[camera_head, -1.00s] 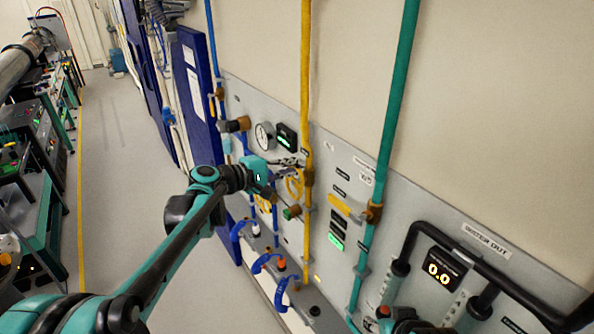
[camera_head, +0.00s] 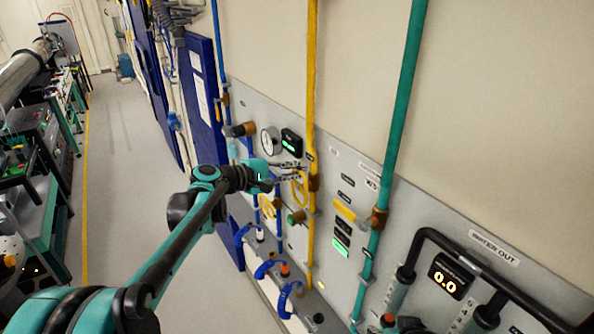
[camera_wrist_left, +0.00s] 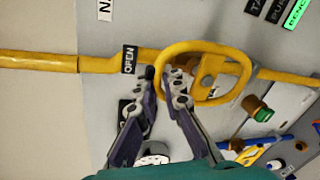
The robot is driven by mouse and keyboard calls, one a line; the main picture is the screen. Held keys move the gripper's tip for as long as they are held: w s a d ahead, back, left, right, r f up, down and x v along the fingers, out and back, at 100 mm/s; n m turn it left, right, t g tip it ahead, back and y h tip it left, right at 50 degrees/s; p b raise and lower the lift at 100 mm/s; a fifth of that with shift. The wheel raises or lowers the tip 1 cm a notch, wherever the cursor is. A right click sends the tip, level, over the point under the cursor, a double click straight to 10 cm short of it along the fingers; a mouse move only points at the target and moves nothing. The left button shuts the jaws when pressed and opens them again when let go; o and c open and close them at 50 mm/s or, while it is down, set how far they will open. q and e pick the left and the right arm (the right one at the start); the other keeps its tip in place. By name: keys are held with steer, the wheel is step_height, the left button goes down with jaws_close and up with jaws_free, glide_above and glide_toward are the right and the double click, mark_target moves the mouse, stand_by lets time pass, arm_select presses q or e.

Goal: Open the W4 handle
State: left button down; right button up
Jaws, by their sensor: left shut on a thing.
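A yellow ring-shaped handle (camera_head: 293,192) sits on the yellow pipe on the wall panel. I cannot read a W4 label on it. It also shows large in the left wrist view (camera_wrist_left: 246,76), beside a black label reading OPEN (camera_wrist_left: 129,60). My left gripper (camera_head: 297,170) is at the upper part of this handle. My right gripper is not in view.
The yellow pipe (camera_head: 312,80) and green pipe (camera_head: 402,80) run down the panel. A yellow lever (camera_head: 344,211) sits by the green pipe. A gauge (camera_head: 269,141) and blue hose loops (camera_head: 265,269) are close by. Clear floor (camera_head: 125,190) lies left.

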arm_select(q)
steer(key=c, duration=1.7)
jaws_free()
steer(key=shift+o, duration=0.4)
steer(key=shift+a, duration=0.15)
steer(key=v, duration=1.2)
